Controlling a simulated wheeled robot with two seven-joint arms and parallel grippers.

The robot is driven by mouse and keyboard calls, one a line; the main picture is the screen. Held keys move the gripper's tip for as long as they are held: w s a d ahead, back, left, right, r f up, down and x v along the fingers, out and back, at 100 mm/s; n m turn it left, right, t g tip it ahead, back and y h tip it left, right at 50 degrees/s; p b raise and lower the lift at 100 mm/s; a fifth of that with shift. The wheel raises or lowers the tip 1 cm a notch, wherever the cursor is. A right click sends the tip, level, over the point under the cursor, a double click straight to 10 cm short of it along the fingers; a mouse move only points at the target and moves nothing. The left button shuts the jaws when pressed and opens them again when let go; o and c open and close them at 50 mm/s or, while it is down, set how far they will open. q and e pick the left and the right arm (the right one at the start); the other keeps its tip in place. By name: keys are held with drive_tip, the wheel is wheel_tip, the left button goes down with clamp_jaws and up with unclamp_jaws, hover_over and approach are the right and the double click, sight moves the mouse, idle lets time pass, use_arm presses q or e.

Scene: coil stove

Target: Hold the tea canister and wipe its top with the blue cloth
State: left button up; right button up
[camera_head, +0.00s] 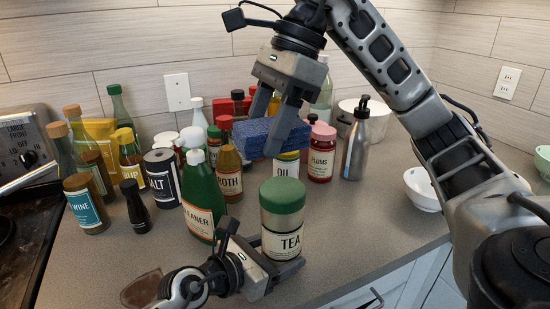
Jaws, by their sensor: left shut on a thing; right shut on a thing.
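The tea canister (283,220) stands upright on the grey counter near its front edge, with a green lid and a label reading TEA. My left gripper (285,264) is low at the canister's base and shut on it; its fingers are partly hidden. The blue cloth (258,138) looks like a thick folded block. My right gripper (272,125) is shut on the cloth and points down. The cloth is above and behind the canister's lid in the picture, apart from it.
A green cleaner spray bottle (203,200) stands close left of the canister. Several bottles and jars crowd behind, including a plums jar (322,155) and a metal pump bottle (356,145). A white bowl (422,189) is at right. The counter right of the canister is clear.

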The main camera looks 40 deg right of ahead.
use_arm(q)
drive_tip(key=o, duration=1.1)
drive_tip(key=v, duration=1.2)
